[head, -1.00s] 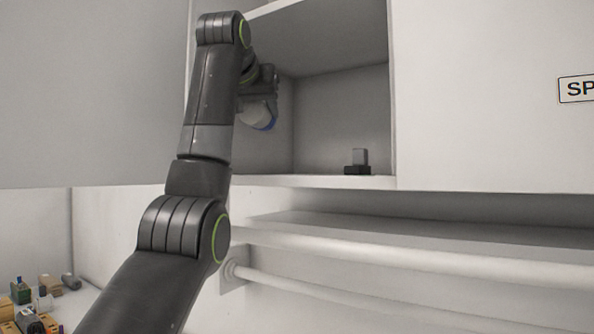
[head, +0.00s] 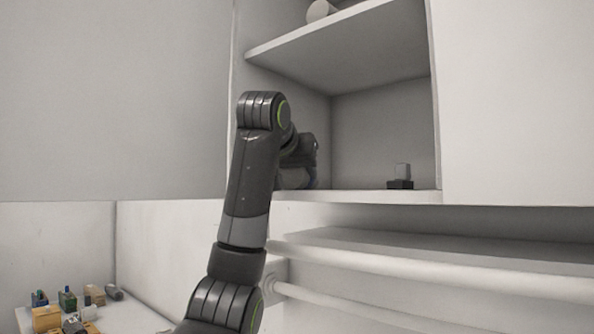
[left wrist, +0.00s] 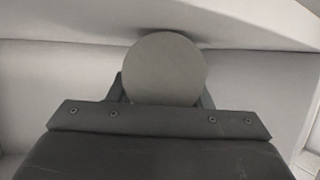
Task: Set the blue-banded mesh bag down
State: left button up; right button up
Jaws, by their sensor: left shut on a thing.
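My left gripper (head: 305,172) is inside the open cupboard compartment, low over its shelf floor (head: 355,196). It is shut on the mesh bag (head: 311,182), which is mostly hidden behind the gripper and wrist in the head view. In the left wrist view a plain grey round end (left wrist: 163,68) of the held thing shows between the dark fingers (left wrist: 162,98). Its blue band cannot be made out clearly now. Whether the bag touches the shelf, I cannot tell. My right gripper is not in view.
A small grey block on a dark base (head: 401,178) stands on the same shelf, to the right. A pale round thing (head: 320,10) lies on the shelf above. Pale rails (head: 420,267) run below the cupboard. Several small items (head: 70,312) stand at lower left.

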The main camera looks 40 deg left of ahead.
pick_arm(q)
jog(key=shift+s, duration=0.1)
jog(key=shift+d, duration=0.1)
jog(key=o, duration=0.5)
jog(key=shift+f, duration=0.1)
jog(key=o, duration=0.5)
